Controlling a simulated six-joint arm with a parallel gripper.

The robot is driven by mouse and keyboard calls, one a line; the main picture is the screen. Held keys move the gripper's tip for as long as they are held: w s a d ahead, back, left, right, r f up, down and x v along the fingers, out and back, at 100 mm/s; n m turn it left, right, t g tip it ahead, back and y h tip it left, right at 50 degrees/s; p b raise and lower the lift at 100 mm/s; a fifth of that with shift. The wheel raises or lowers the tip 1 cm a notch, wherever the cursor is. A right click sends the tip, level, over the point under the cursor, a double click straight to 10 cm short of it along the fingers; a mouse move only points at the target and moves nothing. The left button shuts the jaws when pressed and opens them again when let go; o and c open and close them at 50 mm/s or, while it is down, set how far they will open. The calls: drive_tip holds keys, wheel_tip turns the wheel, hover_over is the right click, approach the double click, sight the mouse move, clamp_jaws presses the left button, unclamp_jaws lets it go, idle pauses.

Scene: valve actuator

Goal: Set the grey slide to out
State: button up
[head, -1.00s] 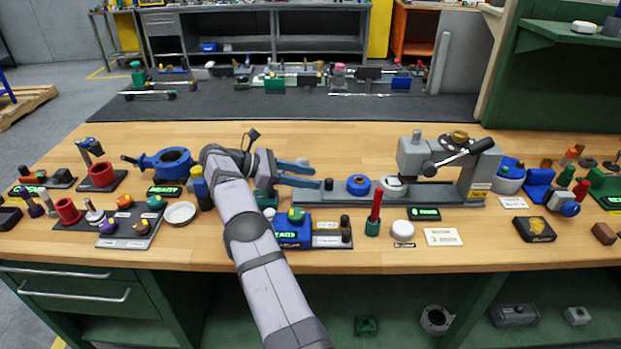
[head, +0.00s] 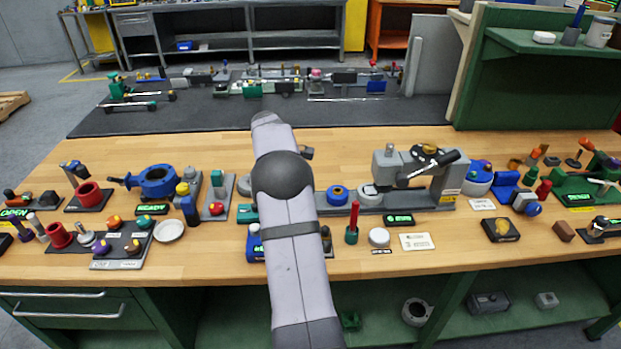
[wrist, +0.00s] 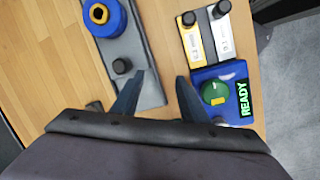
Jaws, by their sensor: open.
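The long grey slide, seen as a flat grey bar (head: 410,203) in the head view, runs from behind my arm to the foot of the grey press. In the wrist view the bar (wrist: 136,48) lies at upper middle, with a black knob (wrist: 121,65) near its end and a blue ring (wrist: 104,17) farther along. My gripper (wrist: 161,77) is open and empty, with the left finger over the bar's edge close to the knob. The knob is outside the fingers. In the head view my arm hides the gripper and the knob end.
A blue block with a green button (wrist: 214,92) and a READY display is close to the right finger. Two plates with black knobs adjoin it, one yellow (wrist: 192,38) and one pale. The press (head: 398,167) and a red-topped post (head: 353,222) stand right of my arm.

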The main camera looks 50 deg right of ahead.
drive_tip(key=s+d+r+m+t+p, duration=0.3)
drive_tip(key=d+r+m+t+p, duration=0.2)
drive_tip(key=d+r+m, duration=0.15)
drive_tip(key=shift+m+y, duration=0.4)
drive_tip(key=shift+m, duration=0.05)
drive_tip(key=shift+w+p+x, duration=0.15)
drive_tip(key=shift+p+x, duration=0.65)
drive_tip(key=shift+x, duration=1.25)
drive_tip(key=shift+w+p+x, duration=0.15)
drive_tip(key=shift+p+x, duration=0.6)
drive_tip(key=shift+x, duration=1.35)
drive_tip(key=shift+a+r, duration=0.1)
drive_tip(key=shift+a, duration=0.1)
clamp_jaws()
drive_tip(key=shift+t, duration=0.3)
drive_tip(key=w+a+b, duration=0.2)
drive_tip(key=w+a, duration=0.2)
drive_tip(key=shift+w+a, duration=0.4)
